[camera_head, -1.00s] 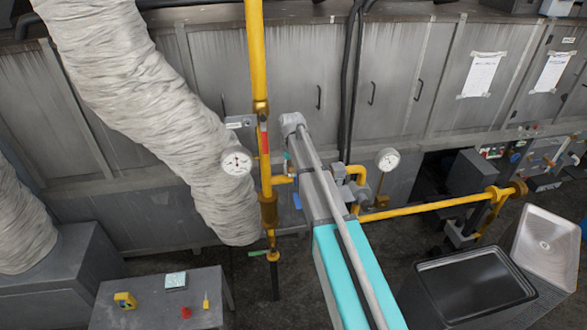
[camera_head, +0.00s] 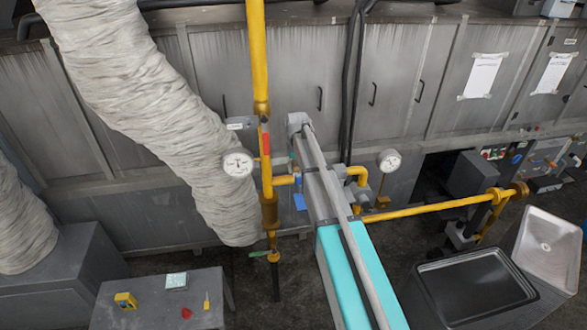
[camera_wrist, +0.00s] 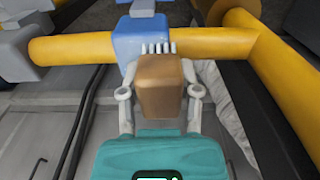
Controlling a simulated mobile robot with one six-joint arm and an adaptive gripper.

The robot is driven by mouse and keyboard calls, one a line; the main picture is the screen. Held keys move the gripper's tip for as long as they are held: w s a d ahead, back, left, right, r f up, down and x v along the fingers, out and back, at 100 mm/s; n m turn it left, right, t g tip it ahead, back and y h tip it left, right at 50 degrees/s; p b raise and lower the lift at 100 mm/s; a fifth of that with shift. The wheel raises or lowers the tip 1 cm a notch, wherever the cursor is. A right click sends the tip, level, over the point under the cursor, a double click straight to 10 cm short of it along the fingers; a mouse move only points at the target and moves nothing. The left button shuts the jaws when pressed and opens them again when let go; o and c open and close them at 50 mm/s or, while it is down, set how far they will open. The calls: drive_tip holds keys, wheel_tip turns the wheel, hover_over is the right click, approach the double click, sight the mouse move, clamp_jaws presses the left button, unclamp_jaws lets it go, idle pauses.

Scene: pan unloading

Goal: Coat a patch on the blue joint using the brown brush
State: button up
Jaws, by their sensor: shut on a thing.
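The brown brush (camera_wrist: 161,82) is between the fingers of my gripper (camera_wrist: 160,92) in the wrist view, with its pale bristles facing the pipe. The blue joint (camera_wrist: 128,42) sits on the yellow pipe just beyond the brush. The bristles overlap the joint's right side in this view; I cannot tell whether they touch it. In the head view a small blue piece, likely the joint (camera_head: 299,202), shows beside the vertical yellow pipe, partly behind my arm. My gripper and the brush are mostly hidden there.
The vertical yellow pipe (camera_head: 258,60) with a gauge (camera_head: 238,164) stands close left of my arm. Another gauge (camera_head: 388,160) and yellow pipe (camera_head: 430,209) are at right. A table (camera_head: 150,300) with small items is at lower left; a dark tray (camera_head: 475,285) is at lower right.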

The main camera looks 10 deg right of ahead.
drive_tip(key=shift+d, duration=0.85)
drive_tip(key=shift+d, duration=0.1)
drive_tip(key=shift+d, duration=1.5)
drive_tip(key=shift+a, duration=0.1)
drive_tip(key=shift+a, duration=1.5)
drive_tip(key=shift+a, duration=0.1)
